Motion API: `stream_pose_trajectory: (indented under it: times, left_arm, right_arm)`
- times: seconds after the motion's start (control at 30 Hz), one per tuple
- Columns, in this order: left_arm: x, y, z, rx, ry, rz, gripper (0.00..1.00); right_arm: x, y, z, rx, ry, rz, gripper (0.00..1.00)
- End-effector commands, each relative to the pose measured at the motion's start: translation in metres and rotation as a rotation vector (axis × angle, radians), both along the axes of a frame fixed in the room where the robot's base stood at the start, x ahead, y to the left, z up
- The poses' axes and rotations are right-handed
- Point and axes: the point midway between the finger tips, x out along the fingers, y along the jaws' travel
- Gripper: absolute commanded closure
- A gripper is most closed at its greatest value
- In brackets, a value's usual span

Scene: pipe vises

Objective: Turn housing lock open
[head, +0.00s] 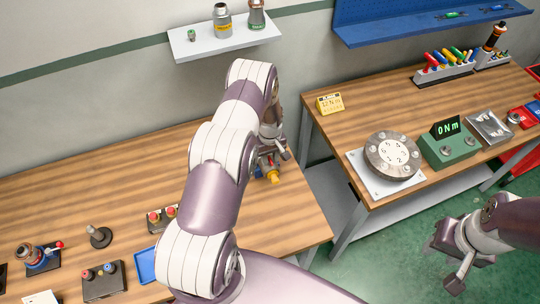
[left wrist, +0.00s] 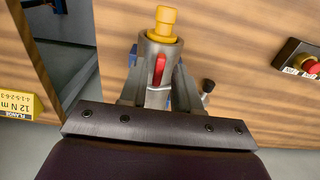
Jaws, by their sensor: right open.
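A grey vise-like housing with a yellow knob (head: 273,177) stands near the right end of the left bench, partly hidden by my left arm. In the left wrist view its yellow knob (left wrist: 165,22) and a red lever (left wrist: 159,70) on the grey body show clearly. My left gripper (left wrist: 159,75) is at this housing, with its fingers on either side of the red lever; whether they touch or clamp anything I cannot tell. In the head view my left fingers (head: 274,155) are mostly hidden. My right gripper (head: 450,258) is open and empty over the green floor.
Button boxes (head: 103,281), a small joystick (head: 98,236) and a blue tray (head: 148,265) sit on the left bench. The right bench holds a round flange (head: 393,156), a green torque display box (head: 448,146) and a yellow card (head: 329,104). A gap separates the benches.

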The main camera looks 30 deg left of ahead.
Motion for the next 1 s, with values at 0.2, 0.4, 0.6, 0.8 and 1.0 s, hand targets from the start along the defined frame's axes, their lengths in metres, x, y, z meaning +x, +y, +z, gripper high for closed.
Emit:
stream_pose_trajectory:
  times: [0.2, 0.4, 0.6, 0.8, 1.0]
  left_arm:
    - [0.000, 0.000, 0.000, 0.000, 0.001, 0.000, 1.00]
    - [0.000, 0.000, -0.001, -0.001, 0.001, 0.008, 1.00]
    - [0.000, 0.000, -0.003, 0.000, 0.000, 0.074, 1.00]
    - [0.000, 0.000, -0.006, -0.001, 0.000, 0.216, 1.00]
    - [0.000, 0.000, -0.006, -0.001, 0.000, 0.403, 1.00]
  right_arm:
    - [0.000, 0.000, 0.000, 0.000, 0.000, 0.000, 0.57]
    - [0.000, 0.000, -0.002, 0.000, 0.000, 0.000, 0.57]
    - [0.000, 0.000, -0.013, 0.000, 0.000, 0.000, 0.57]
    - [0.000, 0.000, -0.034, 0.000, 0.000, 0.000, 0.57]
    - [0.000, 0.000, -0.055, 0.000, 0.000, 0.000, 0.57]
